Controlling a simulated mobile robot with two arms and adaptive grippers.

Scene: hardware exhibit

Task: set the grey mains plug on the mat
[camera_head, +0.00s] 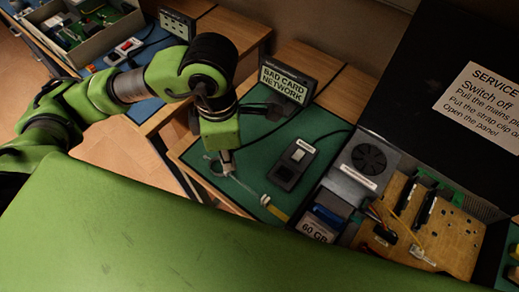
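The green mat (248,160) lies on the wooden table in the middle. A dark block (285,174) lies on it, with a pale grey piece (299,153) on its upper face. This may be the grey mains plug seated in a socket, but I cannot tell for sure. A dark cable runs behind the block. My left gripper (226,160) points down over the left part of the mat, left of the block and apart from it. Its fingers are too small and covered to tell whether they are open. My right gripper is out of view.
A thin pale strap (240,184) with a yellow end (273,208) lies on the mat beside my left gripper. A "BAD CARD NETWORK" sign (285,83) stands behind. An open computer case (395,160) with a fan is at right. Another table holds a red-switched block (124,49).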

